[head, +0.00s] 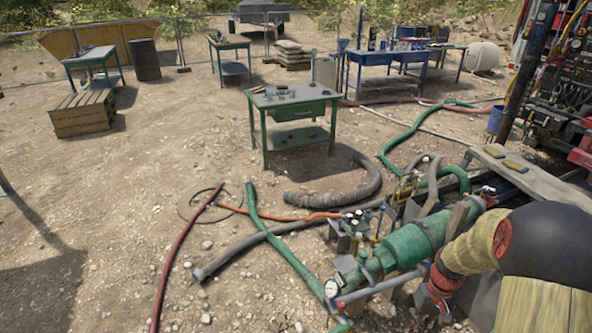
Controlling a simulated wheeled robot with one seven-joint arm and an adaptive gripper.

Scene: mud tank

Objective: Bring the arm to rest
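The task names no other object.
A green work table (290,105) with small items stands mid-view. A wooden crate (84,113) and a dark barrel (145,60) are at the left. Hoses, including a red one (180,254) and a green one (285,250), cross the ground. The left foreground is mostly open dirt.

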